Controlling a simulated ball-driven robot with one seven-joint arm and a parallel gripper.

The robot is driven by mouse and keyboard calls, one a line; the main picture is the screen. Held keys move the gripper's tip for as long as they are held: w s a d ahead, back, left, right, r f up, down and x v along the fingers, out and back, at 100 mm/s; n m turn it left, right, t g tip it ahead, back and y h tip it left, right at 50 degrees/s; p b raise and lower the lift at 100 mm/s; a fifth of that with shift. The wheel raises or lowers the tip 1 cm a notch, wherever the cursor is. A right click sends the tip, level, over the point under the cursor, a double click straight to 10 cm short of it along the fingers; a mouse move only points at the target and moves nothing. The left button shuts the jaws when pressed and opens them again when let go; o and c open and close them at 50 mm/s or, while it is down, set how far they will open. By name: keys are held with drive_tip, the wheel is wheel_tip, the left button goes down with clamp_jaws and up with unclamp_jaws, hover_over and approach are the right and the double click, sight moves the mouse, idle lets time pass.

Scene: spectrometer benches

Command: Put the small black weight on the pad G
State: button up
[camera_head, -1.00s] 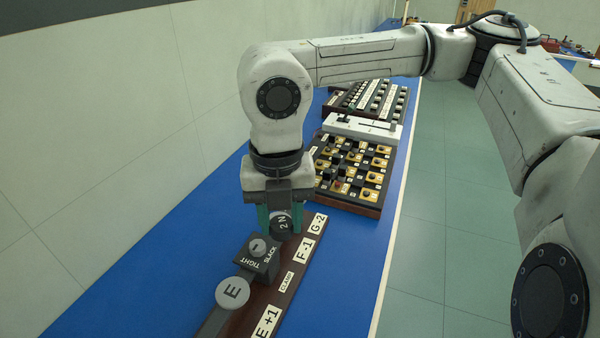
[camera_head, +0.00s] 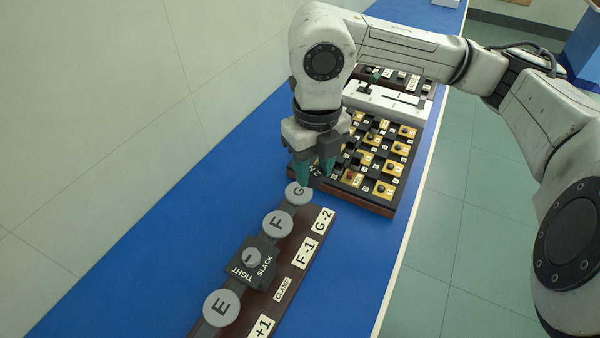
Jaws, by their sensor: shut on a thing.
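My gripper (camera_head: 316,173) has green fingers and is shut on the small black weight (camera_head: 316,176). The weight is mostly hidden between the fingers, and its underside cannot be made out. The round grey pad G (camera_head: 299,193) is at the far end of a dark wooden rail (camera_head: 318,243). My fingertips are just beyond and to the right of pad G, and one finger overlaps its far edge in the picture. I cannot tell whether the weight touches anything.
Pads F (camera_head: 277,224) and E (camera_head: 221,308) are bare on the same rail. A clamp block (camera_head: 254,262) with a knob stands between them. A board with yellow tiles (camera_head: 386,160) lies close beyond my gripper. The blue bench top (camera_head: 175,215) is clear on the left.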

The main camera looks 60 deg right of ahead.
drive_tip(key=p, duration=0.1)
hover_over(299, 192)
wheel_tip(299, 192, down, 6)
drive_tip(key=shift+f, duration=1.65)
drive_tip(key=shift+f, duration=0.15)
drive_tip(key=o, duration=1.2)
wheel_tip(299, 192, up, 12)
drive_tip(key=shift+r+b, duration=0.2)
drive_tip(key=shift+b, duration=0.35)
